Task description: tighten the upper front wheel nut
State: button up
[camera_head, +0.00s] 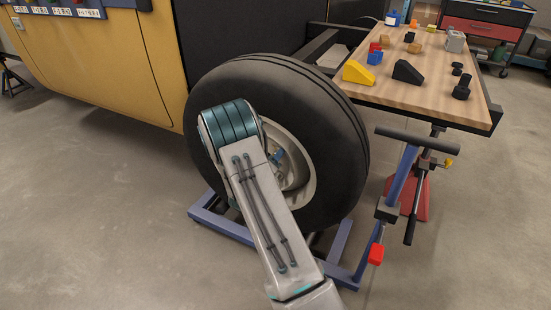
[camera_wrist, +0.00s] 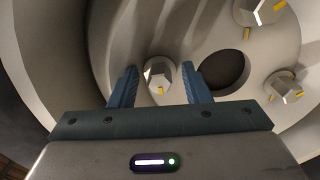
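The wheel (camera_head: 345,150) has a black tyre and a pale rim (camera_head: 300,190); my arm covers much of it in the head view. In the wrist view, a silver hex nut (camera_wrist: 158,72) with a yellow mark lies between the two blue fingers of my gripper (camera_wrist: 160,68). The fingers are apart, one on each side of the nut, with a small gap visible on both sides. Two more nuts show, one at the upper right (camera_wrist: 258,10) and one at the right (camera_wrist: 284,86). I cannot tell which nut is the upper front one.
A dark round hole (camera_wrist: 223,72) is right of the fingers. The wheel is by a blue frame (camera_head: 225,224) on the floor. A blue stand with a crossbar (camera_head: 418,139) is to the right. A wooden workbench (camera_head: 420,85) holds blocks.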

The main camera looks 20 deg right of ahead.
jog(key=p+v, duration=0.3)
jog(key=v, duration=1)
jog(key=shift+s+a, duration=0.25)
jog(key=shift+a, duration=0.05)
